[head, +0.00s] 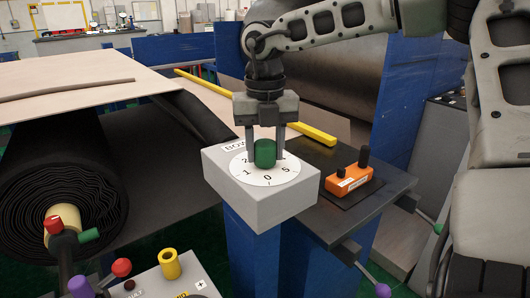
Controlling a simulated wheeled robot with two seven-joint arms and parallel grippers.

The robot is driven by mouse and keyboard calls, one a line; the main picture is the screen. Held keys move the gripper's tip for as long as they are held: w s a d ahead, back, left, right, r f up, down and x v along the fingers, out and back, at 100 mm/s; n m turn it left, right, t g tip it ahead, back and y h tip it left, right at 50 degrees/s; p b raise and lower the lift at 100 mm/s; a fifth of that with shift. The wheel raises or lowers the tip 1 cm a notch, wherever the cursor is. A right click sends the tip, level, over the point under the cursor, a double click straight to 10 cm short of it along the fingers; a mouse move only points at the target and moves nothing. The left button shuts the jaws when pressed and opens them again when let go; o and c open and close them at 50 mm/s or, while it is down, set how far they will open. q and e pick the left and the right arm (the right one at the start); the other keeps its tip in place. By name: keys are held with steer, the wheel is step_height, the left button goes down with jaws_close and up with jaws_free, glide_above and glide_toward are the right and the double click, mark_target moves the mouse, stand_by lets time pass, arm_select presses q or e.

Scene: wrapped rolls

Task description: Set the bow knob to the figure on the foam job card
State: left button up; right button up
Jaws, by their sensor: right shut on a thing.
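The green knob (265,153) stands upright on a white dial (287,178) with black figures, among them 1, 0 and 5. The dial is on top of a light grey box (262,212) whose label, partly hidden, begins "BOW". My right gripper (265,159) points straight down with its two fingers on either side of the knob, shut on it. I cannot make out which figure the knob points to. No foam job card can be made out in the head view. My left gripper is not in view.
An orange box (349,183) with black knobs sits on the dark plate to the right. A large black roll (100,190) is at the left, with coloured lever knobs before it. A grey panel with a yellow knob (170,263) is at bottom. A yellow bar (312,133) lies behind.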

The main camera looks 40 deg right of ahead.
mark_target(265, 142)
steer(key=n+b, duration=0.1)
steer(key=n, duration=0.3)
steer(key=shift+n, duration=0.3)
steer(key=n+b, duration=0.1)
steer(key=n, duration=0.3)
steer(key=shift+n, duration=0.3)
steer(key=o, duration=1)
step_height(265, 142, up, 16)
steer(key=shift+p, duration=0.3)
